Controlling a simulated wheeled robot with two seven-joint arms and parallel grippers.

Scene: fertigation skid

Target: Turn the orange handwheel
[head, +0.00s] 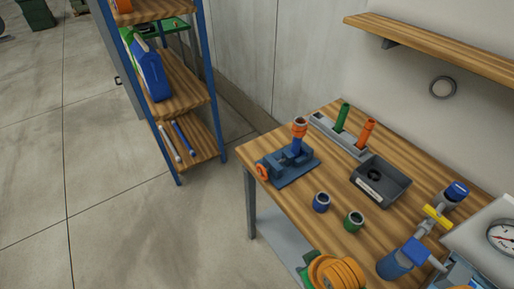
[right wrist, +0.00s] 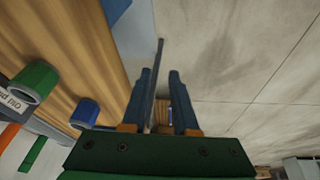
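The orange handwheel (head: 262,171) is a small ring on the left end of a blue vise (head: 290,165). The vise stands at the table's far left corner and holds an upright blue piece with an orange top (head: 299,128). My right gripper (head: 306,267) is at the bottom of the head view, by the table's front edge and well apart from the handwheel. In the right wrist view its two dark blue fingers (right wrist: 160,100) stand apart with nothing seen held between them. I cannot make out the handwheel in that view. My left gripper is not in view.
On the wooden table (head: 285,205) are a blue cup (head: 321,202), a green cup (head: 354,221), a dark tray (head: 381,181) and a grey rack (head: 340,136) with green and orange pieces. A valve with a yellow lever (head: 437,216) stands right. A shelf unit (head: 185,95) stands beyond open floor.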

